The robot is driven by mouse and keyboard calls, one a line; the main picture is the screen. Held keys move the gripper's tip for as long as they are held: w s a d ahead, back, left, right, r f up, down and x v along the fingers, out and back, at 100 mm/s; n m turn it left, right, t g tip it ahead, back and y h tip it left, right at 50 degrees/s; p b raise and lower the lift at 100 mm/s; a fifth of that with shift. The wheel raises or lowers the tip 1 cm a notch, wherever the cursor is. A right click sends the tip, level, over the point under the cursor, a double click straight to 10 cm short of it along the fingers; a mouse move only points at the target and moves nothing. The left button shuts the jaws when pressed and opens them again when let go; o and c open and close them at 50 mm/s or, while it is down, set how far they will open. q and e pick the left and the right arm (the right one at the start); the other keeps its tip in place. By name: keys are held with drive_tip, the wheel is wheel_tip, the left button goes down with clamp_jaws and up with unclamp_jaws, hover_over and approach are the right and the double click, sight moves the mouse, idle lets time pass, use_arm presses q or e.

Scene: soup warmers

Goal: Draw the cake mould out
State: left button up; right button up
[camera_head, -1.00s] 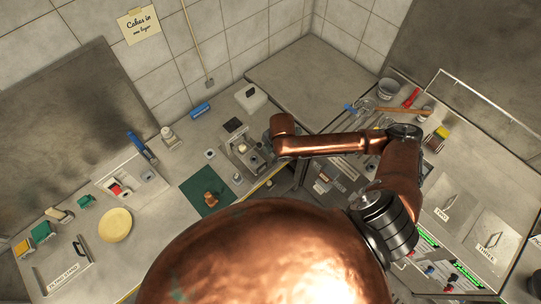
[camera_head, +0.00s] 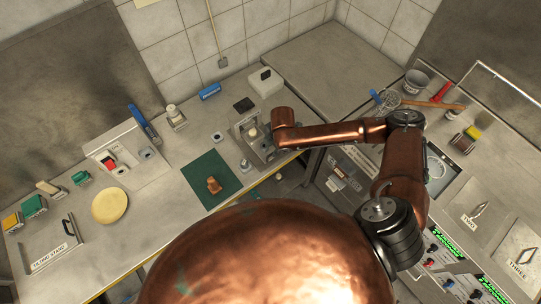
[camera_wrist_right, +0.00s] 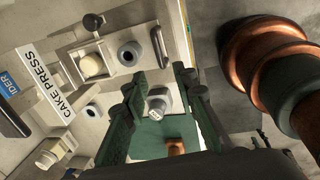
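The cake press (camera_head: 264,152) stands at the right end of the left counter, and its label (camera_wrist_right: 42,82) reads CAKE PRESS in the right wrist view. A pale round piece (camera_wrist_right: 93,65) sits in its square seat. A small grey cylinder (camera_wrist_right: 158,101), perhaps the mould, shows between my right fingers beside the green mat (camera_wrist_right: 148,130); it looks like the small pot (camera_head: 245,165) in the head view. I cannot tell for certain which part is the cake mould. My right gripper (camera_wrist_right: 161,85) is open, with no contact visible; my wrist hides it in the head view. My left gripper is out of view.
A copper-coloured piece (camera_head: 214,185) lies on the green mat. A yellow disc (camera_head: 110,206), a tilting stand (camera_head: 48,252) and blocks are further left. A white box (camera_head: 265,82) stands behind the press. The right counter holds a pot (camera_head: 416,82) and tools.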

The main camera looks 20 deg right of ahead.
sight(270, 155)
drive_tip(key=f, duration=0.4)
drive_tip(key=w+f, duration=0.1)
drive_tip(key=f, duration=0.1)
drive_tip(key=shift+a+f, duration=0.15)
drive_tip(key=shift+f, duration=0.1)
drive_tip(key=shift+c, duration=0.4)
clamp_jaws()
